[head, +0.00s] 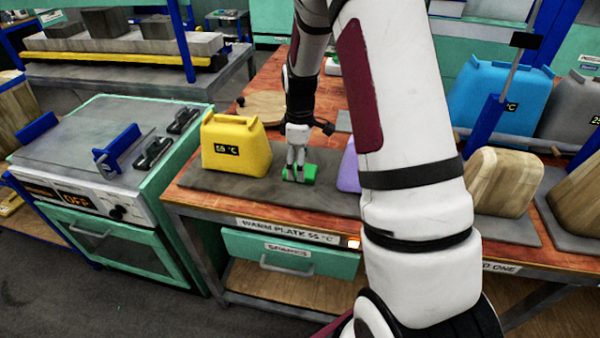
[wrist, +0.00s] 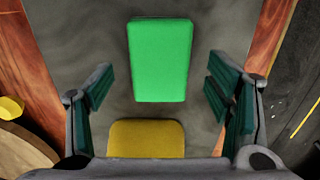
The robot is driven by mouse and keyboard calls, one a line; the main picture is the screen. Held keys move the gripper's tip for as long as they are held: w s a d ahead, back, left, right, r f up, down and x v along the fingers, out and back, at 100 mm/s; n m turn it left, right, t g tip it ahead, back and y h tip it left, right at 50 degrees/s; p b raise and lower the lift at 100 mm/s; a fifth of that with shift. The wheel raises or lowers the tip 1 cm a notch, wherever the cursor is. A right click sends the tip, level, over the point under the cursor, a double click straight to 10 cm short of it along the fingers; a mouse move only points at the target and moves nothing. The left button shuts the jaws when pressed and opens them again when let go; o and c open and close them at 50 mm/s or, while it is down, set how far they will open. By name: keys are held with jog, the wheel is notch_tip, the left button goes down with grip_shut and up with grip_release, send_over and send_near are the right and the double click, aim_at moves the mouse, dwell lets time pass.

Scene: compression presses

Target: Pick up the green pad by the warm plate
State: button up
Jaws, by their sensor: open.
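The green pad (head: 311,172) is a small bright green block lying on the dark grey warm plate (head: 225,183), right of the yellow 55 °C block (head: 236,146). My gripper (head: 296,176) points down at the pad in the head view and hides part of it. In the wrist view the whole top of the green pad (wrist: 160,60) shows between the two open fingers, with a gap on each side. I cannot tell how far the fingertips are above the plate. The label under the plate reads WARM PLATE 55 °C.
A purple block (head: 348,168) stands right of the pad, partly hidden by my arm. A yellow shape (wrist: 146,138) lies below the pad in the wrist view. A round wooden board (head: 264,107) is behind the plate. An oven (head: 100,190) stands left.

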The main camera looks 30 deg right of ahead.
notch_tip(320, 180, down, 2)
jog(key=shift+f, duration=0.1)
jog(key=c, duration=0.9)
jog(key=shift+r, duration=0.5)
jog(key=r, duration=0.3)
jog(key=shift+s, duration=0.25)
jog(key=s, duration=1)
jog(key=s+r, duration=0.1)
jog(key=s, duration=0.4)
jog(key=shift+s, duration=0.25)
